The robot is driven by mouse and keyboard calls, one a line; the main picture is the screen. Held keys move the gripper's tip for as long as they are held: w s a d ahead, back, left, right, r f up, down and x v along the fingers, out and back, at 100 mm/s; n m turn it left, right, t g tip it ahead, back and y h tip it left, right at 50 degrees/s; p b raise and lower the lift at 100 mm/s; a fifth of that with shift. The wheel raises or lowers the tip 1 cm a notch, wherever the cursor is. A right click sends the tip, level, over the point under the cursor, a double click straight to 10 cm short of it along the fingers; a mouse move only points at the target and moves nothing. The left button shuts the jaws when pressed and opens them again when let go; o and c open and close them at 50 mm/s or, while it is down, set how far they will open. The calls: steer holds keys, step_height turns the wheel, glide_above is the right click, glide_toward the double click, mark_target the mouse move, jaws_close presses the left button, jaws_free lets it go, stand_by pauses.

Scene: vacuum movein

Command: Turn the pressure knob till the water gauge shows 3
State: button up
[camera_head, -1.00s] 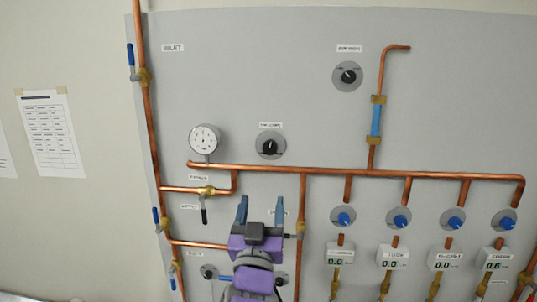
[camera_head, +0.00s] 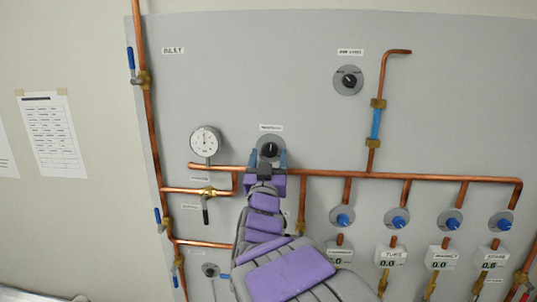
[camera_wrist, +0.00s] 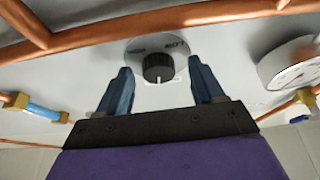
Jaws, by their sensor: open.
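A black knob (camera_head: 269,149) on a round grey plate sits on the panel right of the gauge, under a small label too blurred to read surely. The round white gauge (camera_head: 206,141) shows a dial, but its reading is too small to tell. My gripper (camera_head: 268,162) is open just below and in front of this knob, partly covering its plate. In the wrist view, the knob (camera_wrist: 158,67) lies between and beyond the two open blue fingers (camera_wrist: 158,84), with no contact visible. The gauge (camera_wrist: 290,64) shows there at the right edge.
A copper pipe (camera_head: 330,173) runs across below the knob. Another black knob (camera_head: 348,79) is at upper right. Several blue knobs (camera_head: 397,221) and digital readouts (camera_head: 390,255) sit lower right. A valve with a black handle (camera_head: 205,212) hangs lower left of my gripper.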

steer(key=shift+w+r, duration=0.2)
steer(key=shift+w, duration=0.15)
steer(key=c, duration=1)
steer(key=shift+d, duration=0.1)
steer(key=shift+c, duration=0.3)
